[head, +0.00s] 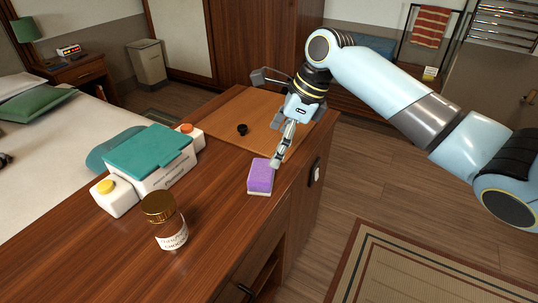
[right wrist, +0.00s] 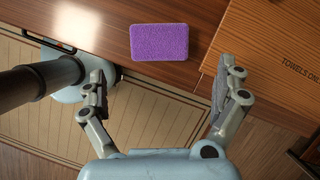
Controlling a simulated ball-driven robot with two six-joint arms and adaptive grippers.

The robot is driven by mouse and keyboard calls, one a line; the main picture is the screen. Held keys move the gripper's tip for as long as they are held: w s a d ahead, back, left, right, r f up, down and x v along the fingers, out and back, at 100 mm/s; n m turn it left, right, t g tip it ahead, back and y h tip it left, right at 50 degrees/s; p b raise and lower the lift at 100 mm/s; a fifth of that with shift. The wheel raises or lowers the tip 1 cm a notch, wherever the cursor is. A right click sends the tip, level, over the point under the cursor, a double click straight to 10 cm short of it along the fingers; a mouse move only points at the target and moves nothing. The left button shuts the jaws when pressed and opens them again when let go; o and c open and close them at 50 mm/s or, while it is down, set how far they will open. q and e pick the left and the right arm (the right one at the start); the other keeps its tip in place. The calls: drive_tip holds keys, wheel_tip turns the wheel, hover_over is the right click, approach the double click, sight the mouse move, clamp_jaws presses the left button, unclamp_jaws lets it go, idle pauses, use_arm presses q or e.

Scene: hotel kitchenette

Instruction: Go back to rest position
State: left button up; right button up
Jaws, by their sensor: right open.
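My right gripper (head: 279,160) is above the counter's right edge, close to a purple and white sponge (head: 260,176) in the head view. In the right wrist view the right gripper (right wrist: 163,95) has its two fingers spread wide with nothing between them. The purple sponge (right wrist: 159,42) lies flat on the counter beyond the fingertips, apart from them. My left gripper is not in view.
The wooden counter (head: 225,225) holds a brown jar (head: 165,221) with a gold lid, a teal-lidded box (head: 151,158), white bottles with yellow and orange caps, and a wooden board (head: 262,110). The bed (head: 45,160) is at left. Floor is open at right.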

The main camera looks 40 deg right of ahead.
drive_tip(key=shift+v, duration=0.95)
